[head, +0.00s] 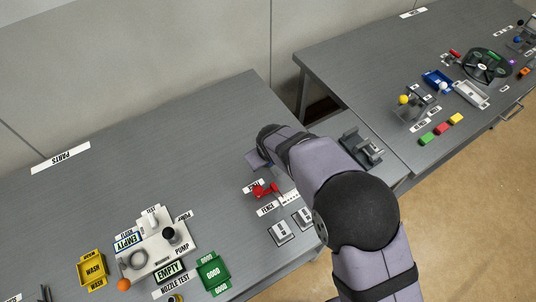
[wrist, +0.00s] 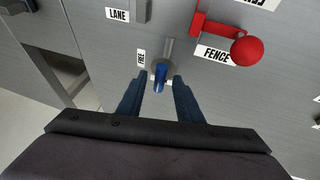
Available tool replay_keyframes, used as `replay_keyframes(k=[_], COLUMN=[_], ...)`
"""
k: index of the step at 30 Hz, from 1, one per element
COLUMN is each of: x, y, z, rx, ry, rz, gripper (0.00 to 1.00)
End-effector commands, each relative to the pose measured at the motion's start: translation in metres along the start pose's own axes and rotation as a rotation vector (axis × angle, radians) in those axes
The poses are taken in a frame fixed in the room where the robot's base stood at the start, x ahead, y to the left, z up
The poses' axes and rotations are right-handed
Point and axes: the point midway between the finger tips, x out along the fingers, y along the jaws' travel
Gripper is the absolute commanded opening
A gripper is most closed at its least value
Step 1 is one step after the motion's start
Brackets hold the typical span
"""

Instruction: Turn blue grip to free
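In the wrist view a small blue grip (wrist: 160,77) sits at the near end of a grey lever or post (wrist: 168,50). A small label reading FREE (wrist: 140,58) stands just to its left. My gripper (wrist: 158,80) is open, with one dark blue finger on each side of the blue grip. Gaps show between the grip and both fingers; the depth between them is hard to judge. In the head view my arm covers this area, and I cannot make out the blue grip there.
A LANE label (wrist: 117,14) lies up left. A pump board (head: 155,250) is further left.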

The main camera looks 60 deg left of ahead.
Motion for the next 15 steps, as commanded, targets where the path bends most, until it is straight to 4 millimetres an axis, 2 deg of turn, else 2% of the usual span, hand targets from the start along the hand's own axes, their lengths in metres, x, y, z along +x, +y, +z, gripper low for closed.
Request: replay_keyframes(k=[2,4,6,7,15], x=[0.0,-0.0001,-0.0001,-0.0001,0.0008], y=[0.0,0.0,0.0,0.0,-0.0004], z=[0.0,0.0,0.0001,0.0,0.0003], rx=[0.0,0.0,0.0,0.0,0.008], ry=[0.0,0.0,0.0,0.0,-0.002], rz=[0.0,0.0,0.0,0.0,0.004], gripper=[0.33,0.21,0.04,0.0,0.0])
